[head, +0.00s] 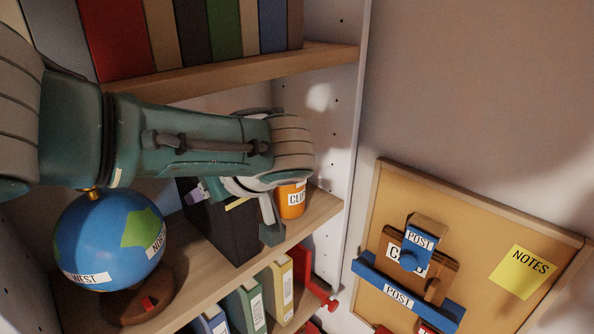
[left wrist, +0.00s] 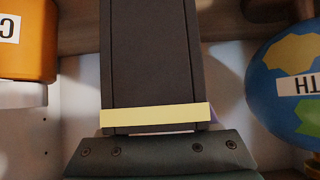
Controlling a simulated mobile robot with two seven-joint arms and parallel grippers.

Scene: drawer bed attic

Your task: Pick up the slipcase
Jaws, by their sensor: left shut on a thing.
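The slipcase (head: 232,232) is a dark, upright box on the middle shelf, between the globe and an orange cup. Its upper part is hidden behind my left arm in the head view. My left gripper (head: 258,212) reaches in from the left above the shelf and is shut on the slipcase, with one finger showing at its right side. In the left wrist view the slipcase (left wrist: 150,60) fills the middle, with a pale yellow strip across it right by a gripper finger (left wrist: 160,152). I cannot tell whether its base touches the shelf. My right gripper is not in view.
A globe (head: 110,238) stands close on the left and an orange cup (head: 292,200) close on the right. Books (head: 180,40) fill the shelf above; several binders (head: 245,308) stand below. A cork board (head: 390,200) leans at the right.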

